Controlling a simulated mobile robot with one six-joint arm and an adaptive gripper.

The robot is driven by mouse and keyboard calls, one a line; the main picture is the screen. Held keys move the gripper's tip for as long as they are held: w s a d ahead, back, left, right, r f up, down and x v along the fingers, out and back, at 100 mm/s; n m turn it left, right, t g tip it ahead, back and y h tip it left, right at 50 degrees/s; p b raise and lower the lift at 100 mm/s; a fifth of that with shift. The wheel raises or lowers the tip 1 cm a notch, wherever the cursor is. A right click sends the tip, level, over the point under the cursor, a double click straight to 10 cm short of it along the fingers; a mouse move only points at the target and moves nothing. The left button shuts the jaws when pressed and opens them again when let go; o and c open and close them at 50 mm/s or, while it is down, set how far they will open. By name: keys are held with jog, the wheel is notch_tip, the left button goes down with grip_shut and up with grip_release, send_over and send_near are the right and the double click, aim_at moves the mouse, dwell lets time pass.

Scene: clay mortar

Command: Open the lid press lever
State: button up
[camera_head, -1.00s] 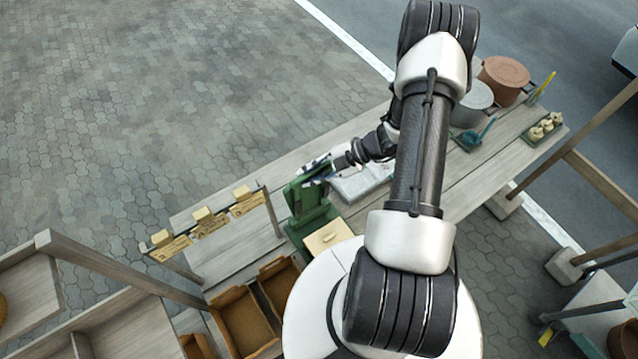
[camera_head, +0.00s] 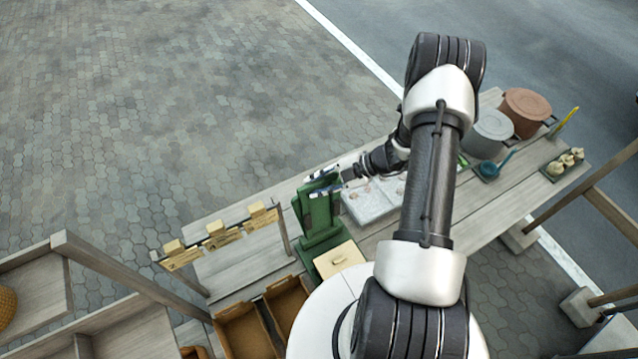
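The green press (camera_head: 317,213) stands on the wooden table, left of my arm. Its upper part is a raised green plate or lever. Which piece is the lid lever cannot be told clearly at this size. My gripper (camera_head: 322,182) is at the top of the press, reaching in from the right. Its two fingers are spread apart, one at the far side and one at the near side of the press's top. Whether either finger touches the press cannot be told.
A rack of labels (camera_head: 216,240) stands left. Pots (camera_head: 490,133) stand far right. Brown boxes (camera_head: 247,331) are near the front.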

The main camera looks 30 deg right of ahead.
jog(key=shift+o, duration=0.4)
jog(key=v, duration=1.2)
